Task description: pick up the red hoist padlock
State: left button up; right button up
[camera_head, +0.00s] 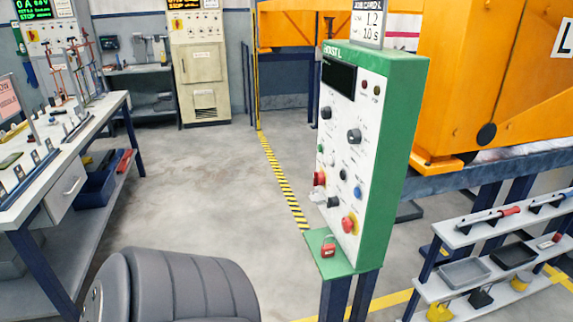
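The red hoist padlock (328,250) sits upright on a small green ledge (322,264) at the foot of the hoist control panel (341,160). It has a red body with a metal shackle on top, and nothing touches it from above. The panel is white-faced in a green housing, with several knobs and red buttons. A grey ribbed part of my own body shows at the bottom left. Neither of my grippers is in view.
A white workbench (112,110) with tools stands at the left. A white rack (463,285) with trays and tools stands at the lower right. Orange machinery (460,80) fills the back right. The floor (215,185) between bench and panel is clear.

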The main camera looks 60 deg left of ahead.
aim_at(328, 251)
jog(key=k+u, duration=0.1)
jog(key=u, duration=1.4)
